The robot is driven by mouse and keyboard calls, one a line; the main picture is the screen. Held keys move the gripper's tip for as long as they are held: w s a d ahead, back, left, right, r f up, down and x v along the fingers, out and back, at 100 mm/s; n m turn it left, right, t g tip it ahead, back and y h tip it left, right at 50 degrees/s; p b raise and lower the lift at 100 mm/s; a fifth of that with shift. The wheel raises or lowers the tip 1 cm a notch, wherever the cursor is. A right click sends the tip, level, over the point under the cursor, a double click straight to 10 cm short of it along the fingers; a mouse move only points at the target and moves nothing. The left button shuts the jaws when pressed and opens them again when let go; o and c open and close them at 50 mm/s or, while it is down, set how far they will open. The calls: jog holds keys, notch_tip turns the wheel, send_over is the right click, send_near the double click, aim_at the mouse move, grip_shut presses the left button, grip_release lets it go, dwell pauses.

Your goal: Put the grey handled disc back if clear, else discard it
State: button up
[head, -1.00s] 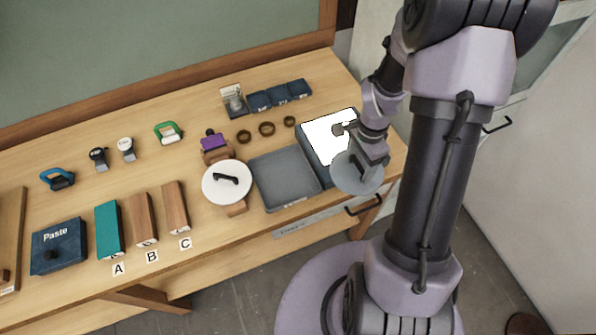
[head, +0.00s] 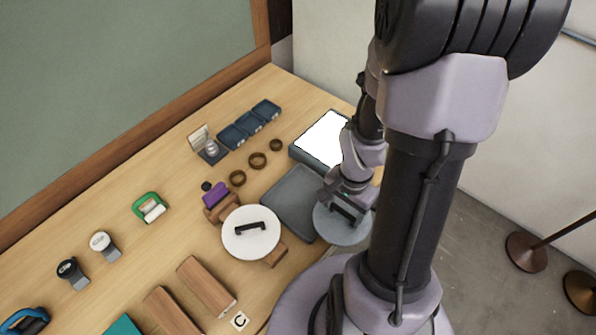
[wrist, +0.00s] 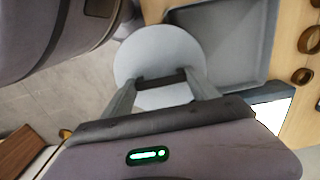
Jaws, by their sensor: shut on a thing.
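My gripper (head: 347,207) is shut on the black handle of the grey disc (head: 343,228). In the wrist view the disc (wrist: 150,60) hangs between the finger ends (wrist: 162,82), its handle gripped across. The disc is plain grey; its underside is hidden. It is held off the table, near the front edge beside the grey tray (head: 300,190). A white disc (head: 236,241) with a black handle rests on a brown stand to the left of the tray.
A lit white panel (head: 325,138) stands behind my gripper. The tray looks empty. Wooden blocks (head: 206,285) lie at the front.

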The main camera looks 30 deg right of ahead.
jog(key=w+a, duration=0.1)
jog(key=w, duration=0.2)
jog(key=w+a+f, duration=0.1)
jog(key=w, duration=0.2)
jog(key=w+a+b, duration=0.1)
jog(key=w+a, duration=0.1)
jog(key=w, duration=0.2)
jog(key=shift+w+f, duration=0.1)
jog(key=shift+f, duration=0.2)
jog(key=f, duration=0.2)
jog(key=w+f+b, duration=0.1)
jog(key=shift+w+a+f+b, duration=0.1)
jog(key=shift+a+f+b, duration=0.1)
jog(key=shift+f+b, duration=0.15)
jog(key=shift+f, duration=0.15)
jog(key=o, duration=1.7)
jog(key=shift+o, duration=0.2)
